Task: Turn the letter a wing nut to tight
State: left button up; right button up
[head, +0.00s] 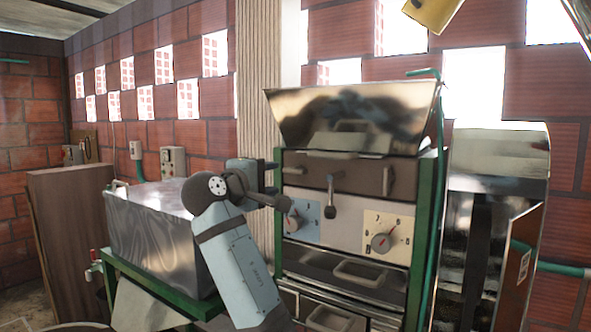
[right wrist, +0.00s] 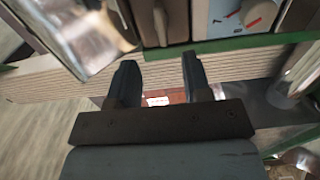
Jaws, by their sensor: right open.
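A steel machine with green posts has a dark front band with small levers. One dark lever with a rounded end (head: 330,198) hangs upright at the middle of the band. I cannot tell which part is the letter a wing nut; no letter is legible. In the right wrist view my right gripper (right wrist: 160,82) is open and empty, its fingers pointing toward the machine. A small lever (right wrist: 160,24) lies beyond the gap, apart from the fingers. My left gripper is not in view.
A numbered dial with a red pointer (head: 384,242) sits below the band, with a second, partly hidden dial plate (head: 302,218) to its left. A shiny hopper (head: 350,115) tops the machine. A metal box (head: 155,232) stands left of my arm.

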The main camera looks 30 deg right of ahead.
aim_at(294, 173)
jog(key=p+x, duration=0.2)
jog(key=x, duration=0.7)
jog(key=shift+w+d+p, duration=0.15)
jog(key=shift+d+p, duration=0.2)
jog(key=shift+w+d, duration=0.2)
jog(key=shift+d, duration=0.25)
jog(key=c, duration=0.3)
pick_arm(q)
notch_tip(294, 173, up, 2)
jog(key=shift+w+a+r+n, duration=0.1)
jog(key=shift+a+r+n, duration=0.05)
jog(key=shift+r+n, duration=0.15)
pick_arm(e)
jog(key=shift+f, duration=0.1)
grip_shut()
